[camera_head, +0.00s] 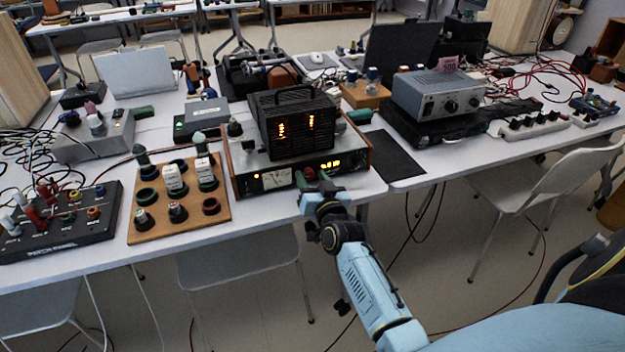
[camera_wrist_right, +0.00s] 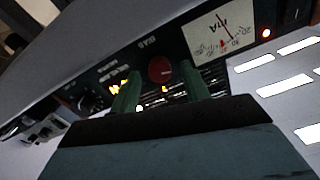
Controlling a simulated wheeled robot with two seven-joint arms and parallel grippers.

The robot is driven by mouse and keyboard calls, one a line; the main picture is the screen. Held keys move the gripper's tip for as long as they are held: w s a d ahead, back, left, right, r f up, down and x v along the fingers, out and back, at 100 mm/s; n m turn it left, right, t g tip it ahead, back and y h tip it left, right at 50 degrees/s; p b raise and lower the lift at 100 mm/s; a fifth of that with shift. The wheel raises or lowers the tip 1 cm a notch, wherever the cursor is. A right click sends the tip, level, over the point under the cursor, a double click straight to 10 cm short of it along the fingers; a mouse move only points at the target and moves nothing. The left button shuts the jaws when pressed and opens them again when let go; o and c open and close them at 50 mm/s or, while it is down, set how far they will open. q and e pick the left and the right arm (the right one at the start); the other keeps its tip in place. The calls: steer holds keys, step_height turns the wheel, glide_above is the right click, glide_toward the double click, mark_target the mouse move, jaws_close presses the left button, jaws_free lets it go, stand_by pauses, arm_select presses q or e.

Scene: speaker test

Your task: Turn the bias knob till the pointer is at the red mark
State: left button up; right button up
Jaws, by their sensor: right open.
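The amplifier (camera_head: 345,178) stands at the front table edge, with a dark tube cage on top and a lit display. Its red bias knob (camera_wrist_right: 160,70) shows on the front panel in the right wrist view, and small in the head view (camera_head: 309,173). The panel meter (camera_wrist_right: 220,35) appears tilted in the wrist view; a thin red line shows on its pale dial, but I cannot read pointer against mark surely. My right gripper (camera_wrist_right: 161,78) is open, its green fingers on either side of the knob; contact cannot be told. My left gripper is not in view.
A wooden board (camera_head: 137,237) with tubes and sockets and a black patch panel (camera_head: 65,238) lie left of the amplifier. A grey instrument (camera_head: 437,94) stands to the right. A black mat (camera_head: 395,158) lies beside the amplifier. A white chair (camera_head: 560,180) stands at the right.

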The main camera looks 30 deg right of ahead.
steer(key=c, duration=1)
